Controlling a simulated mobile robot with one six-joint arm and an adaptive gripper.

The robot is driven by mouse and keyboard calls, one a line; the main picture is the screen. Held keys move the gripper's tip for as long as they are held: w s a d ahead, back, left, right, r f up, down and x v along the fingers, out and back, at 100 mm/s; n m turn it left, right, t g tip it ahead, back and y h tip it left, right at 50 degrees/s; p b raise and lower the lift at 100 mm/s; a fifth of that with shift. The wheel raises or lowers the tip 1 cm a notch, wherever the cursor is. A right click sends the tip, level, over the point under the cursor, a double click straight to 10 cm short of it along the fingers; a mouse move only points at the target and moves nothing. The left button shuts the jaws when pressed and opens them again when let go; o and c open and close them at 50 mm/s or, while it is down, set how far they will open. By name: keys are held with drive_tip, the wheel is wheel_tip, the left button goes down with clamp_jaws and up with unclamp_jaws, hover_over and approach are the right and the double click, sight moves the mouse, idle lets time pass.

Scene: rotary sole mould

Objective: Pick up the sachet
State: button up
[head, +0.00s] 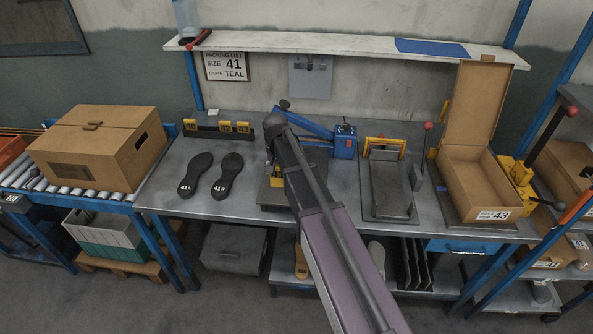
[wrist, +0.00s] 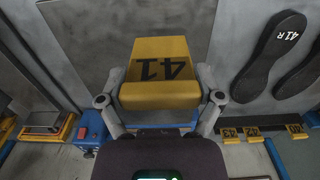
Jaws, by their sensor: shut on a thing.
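In the wrist view my gripper (wrist: 160,98) is shut on a yellow block (wrist: 161,62) marked 41, with one finger on each side of it. The block is above a grey metal plate (wrist: 75,45); I cannot tell whether they touch. In the head view my arm largely hides the gripper and block, near the bench middle. I cannot pick out a sachet with certainty. A small white item (head: 212,112) by the block rack is too small to identify.
The rack (head: 217,127) holds yellow numbered blocks. Two black soles (head: 212,175) marked 41 lie left of my arm. A blue box (head: 345,142), a yellow-handled fixture (head: 386,147) and an open carton (head: 478,185) marked 43 stand to the right. A closed carton (head: 100,150) sits on rollers.

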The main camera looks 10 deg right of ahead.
drive_tip(key=s+a+r, duration=0.1)
drive_tip(key=s+a, duration=0.4)
drive_tip(key=s, duration=0.4)
drive_tip(key=shift+p, duration=0.35)
drive_tip(key=w+d+f+b, duration=0.1)
drive_tip(key=w+d, duration=0.9)
drive_tip(key=shift+w+f, duration=0.2)
drive_tip(key=shift+w, duration=0.2)
drive_tip(key=shift+w+d+f+b, duration=0.1)
drive_tip(key=shift+w+f+b, duration=0.05)
drive_tip(key=shift+f+b, duration=0.5)
drive_tip(key=shift+w+d+f+b, duration=0.15)
drive_tip(key=shift+f+b, duration=0.4)
drive_tip(key=shift+b, duration=0.15)
drive_tip(key=shift+w+d+f+b, duration=0.1)
drive_tip(key=shift+w+f+b, duration=0.05)
drive_tip(key=shift+f+b, duration=0.5)
drive_tip(key=shift+f, duration=0.1)
